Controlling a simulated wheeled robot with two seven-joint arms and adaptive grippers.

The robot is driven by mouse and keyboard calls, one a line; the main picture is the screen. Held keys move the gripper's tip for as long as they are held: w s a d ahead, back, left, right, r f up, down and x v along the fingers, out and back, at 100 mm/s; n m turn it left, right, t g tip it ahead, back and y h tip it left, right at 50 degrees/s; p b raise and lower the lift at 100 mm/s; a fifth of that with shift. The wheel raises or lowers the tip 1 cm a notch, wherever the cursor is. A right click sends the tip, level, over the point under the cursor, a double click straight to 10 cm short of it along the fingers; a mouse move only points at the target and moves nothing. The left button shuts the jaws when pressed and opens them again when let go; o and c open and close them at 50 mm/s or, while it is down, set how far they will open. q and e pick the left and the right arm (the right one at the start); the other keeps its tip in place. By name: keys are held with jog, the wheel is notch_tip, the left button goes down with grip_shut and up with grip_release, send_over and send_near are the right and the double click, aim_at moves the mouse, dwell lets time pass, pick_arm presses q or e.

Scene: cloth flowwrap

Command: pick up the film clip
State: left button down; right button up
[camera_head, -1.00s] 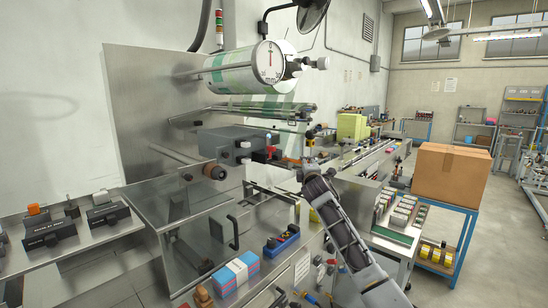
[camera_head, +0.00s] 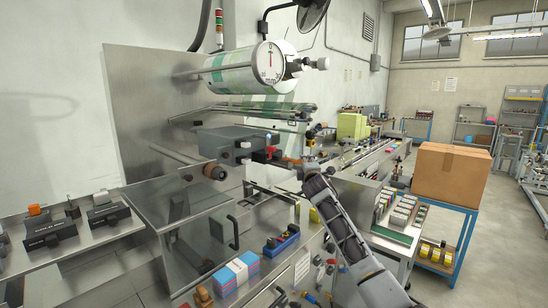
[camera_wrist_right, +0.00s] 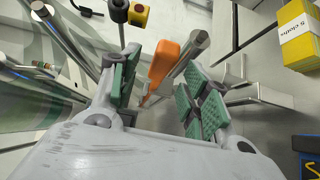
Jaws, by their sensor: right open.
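An orange piece (camera_wrist_right: 166,60), which I take to be the film clip, shows in the right wrist view between the green-padded fingers of my right gripper (camera_wrist_right: 161,72). The fingers are apart, with gaps visible on both sides of the orange piece, so they are not closed on it. In the head view my right gripper (camera_head: 306,168) reaches in beside the wrapping machine, below the film roll (camera_head: 232,75). My left gripper is not in view.
A metal rod (camera_wrist_right: 198,45) runs close to the orange piece. Black and yellow knobs (camera_wrist_right: 138,14) lie beyond the left finger. A yellow pack (camera_wrist_right: 297,32) is at the upper right. In the head view, a grey machine block (camera_head: 222,142) stands left of the gripper.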

jog(key=shift+w+d, duration=0.2)
jog(key=shift+w, duration=0.4)
jog(key=shift+w+d, duration=0.15)
jog(key=shift+w, duration=1.35)
grip_shut()
